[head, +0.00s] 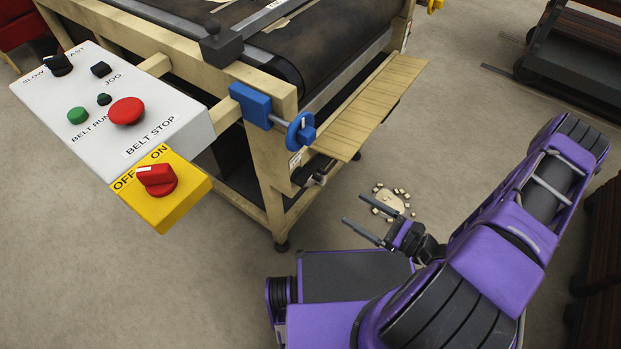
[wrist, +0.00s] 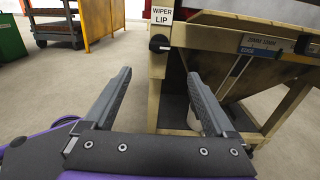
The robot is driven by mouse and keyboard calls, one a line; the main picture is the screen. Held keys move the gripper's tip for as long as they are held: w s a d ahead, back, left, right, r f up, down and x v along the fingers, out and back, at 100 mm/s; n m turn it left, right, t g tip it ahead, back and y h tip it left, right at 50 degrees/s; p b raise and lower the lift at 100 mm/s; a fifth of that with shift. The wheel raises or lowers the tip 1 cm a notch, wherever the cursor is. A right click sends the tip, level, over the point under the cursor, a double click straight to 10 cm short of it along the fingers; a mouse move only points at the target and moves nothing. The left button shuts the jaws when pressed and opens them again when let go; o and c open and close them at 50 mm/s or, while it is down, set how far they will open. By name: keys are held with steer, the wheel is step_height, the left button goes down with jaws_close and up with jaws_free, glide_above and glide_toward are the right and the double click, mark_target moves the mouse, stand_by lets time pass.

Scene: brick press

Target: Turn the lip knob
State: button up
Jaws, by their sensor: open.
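The lip knob is a small black knob (wrist: 159,43) on a pale wooden post, just under a white label (wrist: 162,15) reading WIPER LIP. In the head view the dark knob (head: 318,180) shows low on the near corner of the belt machine's frame, below a blue handwheel. My gripper (head: 355,209) is open and empty, to the right of the knob and apart from it. In the wrist view the knob lies ahead, above and between the two spread fingertips of my gripper (wrist: 159,75). Nothing covers the knob there.
A slatted wooden shelf (head: 372,108) juts from the machine above my gripper. The blue handwheel (head: 300,130) sticks out above the knob. A control box (head: 112,108) with a yellow switch panel (head: 180,205) stands left. A round disc (head: 388,201) with small blocks lies on the floor.

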mark_target(307, 181)
steer(key=x, duration=1.6)
steer(key=shift+b, duration=0.4)
steer(key=c, duration=1.4)
